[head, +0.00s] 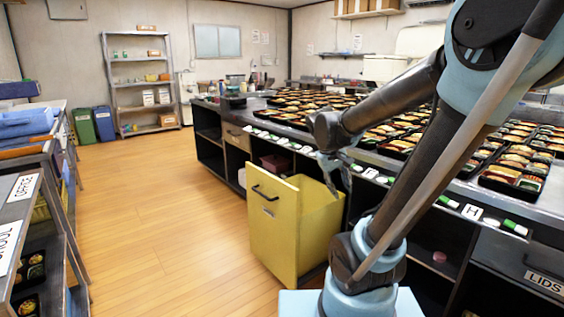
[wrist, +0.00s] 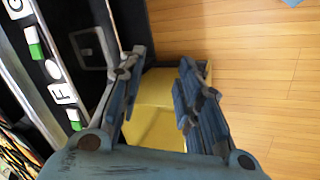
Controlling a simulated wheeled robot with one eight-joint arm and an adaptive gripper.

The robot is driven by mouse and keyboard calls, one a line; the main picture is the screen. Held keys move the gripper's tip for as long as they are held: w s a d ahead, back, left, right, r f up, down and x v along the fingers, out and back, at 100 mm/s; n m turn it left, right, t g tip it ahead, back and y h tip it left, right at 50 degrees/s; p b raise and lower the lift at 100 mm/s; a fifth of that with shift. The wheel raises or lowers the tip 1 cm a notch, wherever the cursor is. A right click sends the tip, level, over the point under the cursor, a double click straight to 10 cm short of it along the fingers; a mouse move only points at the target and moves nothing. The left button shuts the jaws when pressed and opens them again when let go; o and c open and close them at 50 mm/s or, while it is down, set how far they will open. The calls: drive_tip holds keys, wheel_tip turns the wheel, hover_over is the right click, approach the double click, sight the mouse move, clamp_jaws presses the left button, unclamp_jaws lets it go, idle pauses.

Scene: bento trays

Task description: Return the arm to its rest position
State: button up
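My arm reaches up from the lower right of the head view and bends over to the left. My gripper (head: 338,180) hangs at its end, pointing down, above the open yellow drawer (head: 275,228) in the counter front. In the wrist view my gripper (wrist: 158,72) has its two fingers apart with nothing between them. The yellow drawer shows below and between the fingers in the wrist view (wrist: 155,132). The part of the drawer behind my arm is hidden.
A long counter (head: 463,190) carries many filled bento trays (head: 513,170). Wooden floor (head: 165,215) lies clear left of the drawer. A rack (head: 30,195) stands at the left edge. Metal shelves (head: 142,85) and two bins (head: 94,125) stand at the back.

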drive_tip(key=s+f+m+y, duration=0.1)
drive_tip(key=s+f+y, duration=0.1)
drive_tip(key=s+f, duration=0.2)
drive_tip(key=s+f+m+y, duration=0.1)
drive_tip(key=s+f, duration=0.2)
drive_tip(key=s, duration=0.7)
drive_tip(key=shift+s+a+f+m+y, duration=0.25)
drive_tip(key=shift+s+f+m+y, duration=0.05)
drive_tip(key=shift+f+m+y, duration=0.1)
drive_tip(key=shift+w+f, duration=0.2)
drive_tip(key=shift+w, duration=0.25)
drive_tip(key=shift+d, duration=0.1)
